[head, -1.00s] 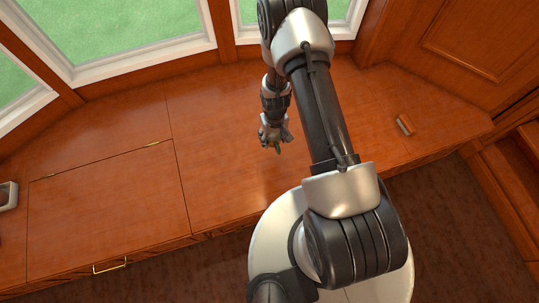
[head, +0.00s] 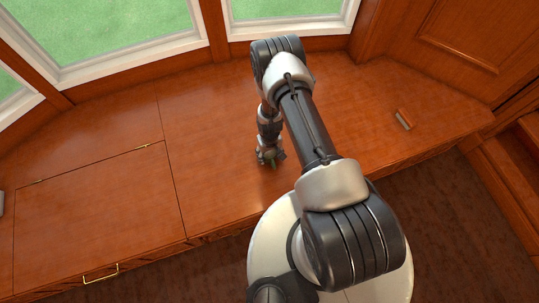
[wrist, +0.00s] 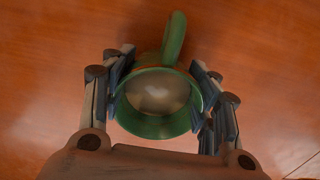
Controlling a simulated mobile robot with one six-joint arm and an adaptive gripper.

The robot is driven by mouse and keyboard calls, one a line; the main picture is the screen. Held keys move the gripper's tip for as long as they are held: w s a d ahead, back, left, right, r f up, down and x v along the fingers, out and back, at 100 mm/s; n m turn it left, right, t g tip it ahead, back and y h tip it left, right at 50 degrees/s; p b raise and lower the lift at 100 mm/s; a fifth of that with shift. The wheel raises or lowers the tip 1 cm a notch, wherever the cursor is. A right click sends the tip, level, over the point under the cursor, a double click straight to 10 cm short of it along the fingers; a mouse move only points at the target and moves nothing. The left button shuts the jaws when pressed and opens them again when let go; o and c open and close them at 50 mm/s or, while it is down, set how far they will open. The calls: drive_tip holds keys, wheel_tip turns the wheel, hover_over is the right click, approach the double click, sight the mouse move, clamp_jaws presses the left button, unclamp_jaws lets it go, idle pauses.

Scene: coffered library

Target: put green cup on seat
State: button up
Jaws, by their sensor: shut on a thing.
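The green cup (wrist: 148,128) is between the fingers of my gripper (wrist: 160,95) in the wrist view. Its round opening faces the camera and its handle (wrist: 175,38) points to the top of the picture. The fingers press on its left and right sides. In the head view my gripper (head: 271,160) is low over the wooden window seat (head: 215,185), and only a sliver of green shows at the fingertips. I cannot tell whether the cup's base touches the seat.
A small brown block-like object (head: 404,119) lies on the seat to the right. A hinged lid (head: 95,205) with a brass handle (head: 100,273) is at the left. Windows (head: 120,30) stand behind the seat. The seat around my gripper is clear.

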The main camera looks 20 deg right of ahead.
drive_tip(key=shift+f, duration=0.2)
drive_tip(key=shift+f, duration=0.15)
drive_tip(key=o, duration=1.2)
